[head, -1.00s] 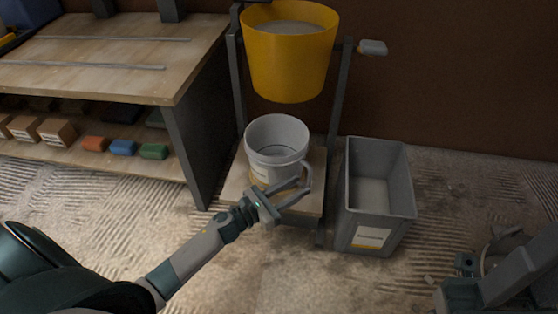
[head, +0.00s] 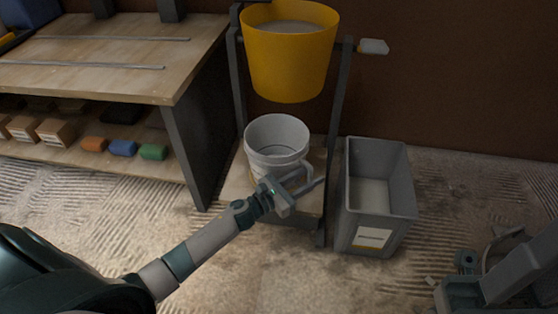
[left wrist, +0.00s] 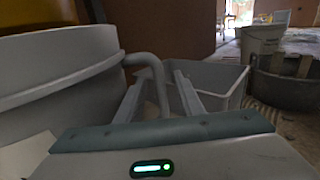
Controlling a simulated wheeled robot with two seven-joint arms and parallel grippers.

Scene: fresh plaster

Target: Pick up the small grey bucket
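The small grey bucket (head: 268,137) stands upright on the low wooden platform of a dark stand, below a yellow tub. Its side handle (left wrist: 143,60) is a curved grey tube at the left of the left wrist view's middle. My left gripper (head: 312,176) is at the bucket's lower right side in the head view. In the left wrist view its two fingers are apart, and the handle comes down between them, with no clear grip on it. Part of the handle is hidden behind the fingers. My right arm (head: 500,275) shows at the lower right; its finger opening is unclear.
The yellow tub (head: 290,60) hangs just above the bucket, holding a grey mix. A grey crate (head: 358,235) stands close on the right. A wooden workbench (head: 110,85) with shelved blocks is on the left. Bare floor (head: 270,265) lies in front.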

